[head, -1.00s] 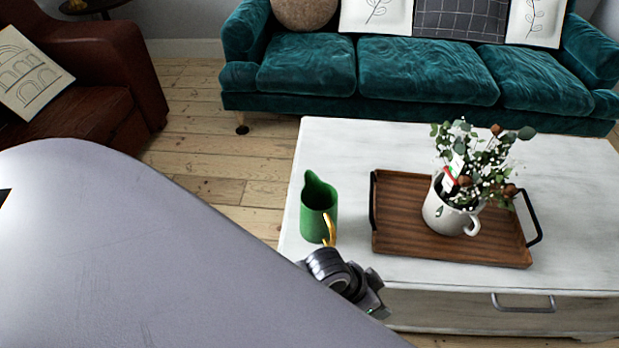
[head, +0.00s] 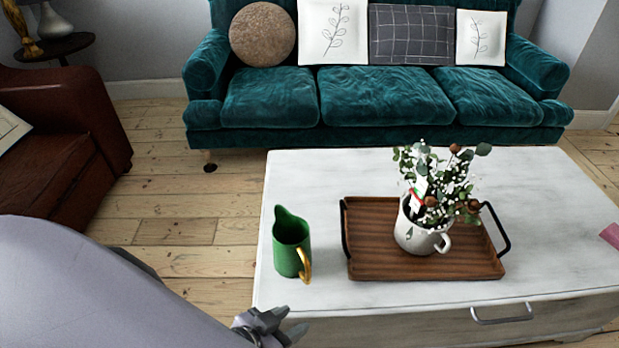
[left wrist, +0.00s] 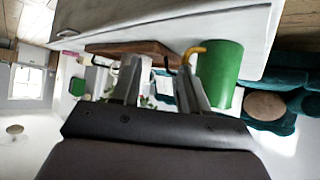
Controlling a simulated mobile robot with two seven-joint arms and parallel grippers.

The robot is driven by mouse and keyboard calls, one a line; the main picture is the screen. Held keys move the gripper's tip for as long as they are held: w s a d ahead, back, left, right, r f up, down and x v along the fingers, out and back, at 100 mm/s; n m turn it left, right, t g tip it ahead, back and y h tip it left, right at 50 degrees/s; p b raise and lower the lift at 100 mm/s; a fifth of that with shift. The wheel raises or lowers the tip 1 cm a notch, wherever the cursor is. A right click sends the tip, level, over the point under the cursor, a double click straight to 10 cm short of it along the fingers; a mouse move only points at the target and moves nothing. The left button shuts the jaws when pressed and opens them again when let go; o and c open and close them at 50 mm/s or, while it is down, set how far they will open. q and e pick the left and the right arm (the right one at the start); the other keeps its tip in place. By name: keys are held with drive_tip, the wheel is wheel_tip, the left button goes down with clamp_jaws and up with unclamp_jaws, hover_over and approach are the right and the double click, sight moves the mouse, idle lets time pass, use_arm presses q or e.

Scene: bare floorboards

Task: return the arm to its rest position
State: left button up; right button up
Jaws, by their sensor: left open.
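My left arm (head: 100,290) comes in from the lower left of the head view. Its gripper (head: 285,330) is at the bottom edge, just in front of the white table's near left corner, partly cut off. In the left wrist view the two fingers of the gripper (left wrist: 165,85) are apart with nothing held between them. A green pitcher with a gold handle (head: 290,245) stands upright on the table, beyond the gripper and apart from it. The pitcher also shows in the left wrist view (left wrist: 222,72). My right gripper is in neither view.
The white table (head: 330,172) bears a wooden tray (head: 370,262) with black handles. A white mug of flowers (head: 420,235) stands on the tray. A pink object (head: 610,235) is at the table's right edge. A teal sofa (head: 385,100) stands behind; a brown armchair (head: 60,150) is left.

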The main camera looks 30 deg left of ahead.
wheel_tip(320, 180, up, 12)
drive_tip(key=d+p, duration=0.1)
drive_tip(key=p, duration=1.3)
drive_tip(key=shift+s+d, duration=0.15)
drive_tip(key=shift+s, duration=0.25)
